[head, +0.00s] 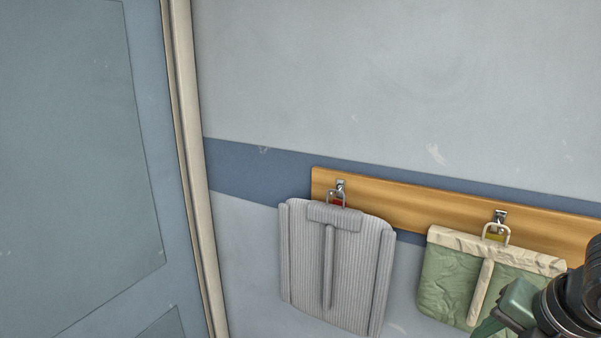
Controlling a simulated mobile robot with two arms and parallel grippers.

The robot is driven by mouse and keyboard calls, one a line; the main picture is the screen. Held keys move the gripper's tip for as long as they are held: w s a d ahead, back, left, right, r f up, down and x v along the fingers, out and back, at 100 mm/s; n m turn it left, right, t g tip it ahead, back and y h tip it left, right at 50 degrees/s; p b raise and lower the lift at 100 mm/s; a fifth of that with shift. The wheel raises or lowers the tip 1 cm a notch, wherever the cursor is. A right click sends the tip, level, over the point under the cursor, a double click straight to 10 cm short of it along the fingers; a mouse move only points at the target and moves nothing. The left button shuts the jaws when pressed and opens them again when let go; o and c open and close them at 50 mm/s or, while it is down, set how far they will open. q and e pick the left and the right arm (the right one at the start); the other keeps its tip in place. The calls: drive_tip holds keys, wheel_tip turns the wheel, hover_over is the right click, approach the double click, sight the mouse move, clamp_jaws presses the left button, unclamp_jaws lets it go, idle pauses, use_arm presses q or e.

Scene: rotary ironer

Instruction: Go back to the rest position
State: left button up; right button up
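Part of my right arm, black with a green end, enters at the lower right of the head view. Its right gripper (505,308) is only partly shown, in front of the lower right part of a green hanging piece with a cream top band (455,285). I cannot tell whether it is open or shut, or whether it touches the piece. My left gripper is out of view.
A wooden rail (400,208) on the grey wall (400,80) carries metal hooks. A grey ribbed piece (350,268) hangs left of the green one. A blue-grey door (75,150) with a pale frame (190,130) stands at the left.

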drive_tip(key=s+a+f+m+y, duration=0.1)
drive_tip(key=a+f+m, duration=0.4)
drive_tip(key=f, duration=0.4)
drive_tip(key=s+a+f+m+y, duration=0.1)
drive_tip(key=s+a+f+m, duration=0.1)
drive_tip(key=a+f+m, duration=0.5)
drive_tip(key=s+d+f+m+g+h, duration=0.2)
drive_tip(key=s+d+f+m, duration=0.1)
drive_tip(key=s+f+m, duration=1.05)
wheel_tip(320, 180, down, 32)
drive_tip(key=b, duration=0.7)
use_arm(q)
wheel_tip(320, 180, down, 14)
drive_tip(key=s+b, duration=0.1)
drive_tip(key=b, duration=0.6)
use_arm(e)
drive_tip(key=s+d+f+g, duration=0.1)
drive_tip(key=s+f, duration=0.8)
drive_tip(key=f, duration=0.3)
drive_tip(key=s+d+f+g, duration=0.1)
drive_tip(key=s+f, duration=0.8)
drive_tip(key=f, duration=0.3)
drive_tip(key=shift+d+n, duration=0.3)
drive_tip(key=shift+n, duration=0.05)
